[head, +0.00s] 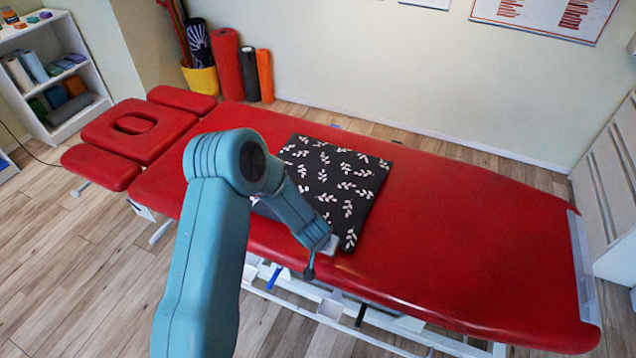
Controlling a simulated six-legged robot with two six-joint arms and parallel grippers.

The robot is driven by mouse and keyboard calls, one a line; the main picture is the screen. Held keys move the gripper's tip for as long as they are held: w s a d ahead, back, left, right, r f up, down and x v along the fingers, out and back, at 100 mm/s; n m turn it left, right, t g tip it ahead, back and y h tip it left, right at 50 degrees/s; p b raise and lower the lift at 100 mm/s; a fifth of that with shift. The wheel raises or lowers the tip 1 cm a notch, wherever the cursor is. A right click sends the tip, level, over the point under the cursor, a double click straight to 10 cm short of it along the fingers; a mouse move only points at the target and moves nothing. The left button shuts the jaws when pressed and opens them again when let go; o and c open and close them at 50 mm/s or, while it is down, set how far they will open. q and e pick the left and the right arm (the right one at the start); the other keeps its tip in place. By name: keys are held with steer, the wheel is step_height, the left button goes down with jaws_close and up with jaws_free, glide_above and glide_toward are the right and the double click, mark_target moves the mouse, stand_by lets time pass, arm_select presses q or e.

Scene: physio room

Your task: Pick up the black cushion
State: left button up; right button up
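The black cushion (345,185) with white leaf prints lies flat on the red treatment table (450,235). Its left part and near edge are partly hidden behind my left arm. My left gripper (322,252) is at the cushion's near edge, by its near right corner. The fingers are small and mostly hidden by the wrist, so I cannot tell whether they are open or touch the cushion. My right gripper is not in view.
The table's headrest (135,127) with a face hole is at the left. Rolled mats (226,62) and a yellow bucket (201,78) stand by the wall behind. A white shelf (78,118) stands at far left. The table right of the cushion is clear.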

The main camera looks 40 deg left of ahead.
arm_select(q)
jaws_close()
steer(key=shift+w, duration=0.1)
stand_by(1.1)
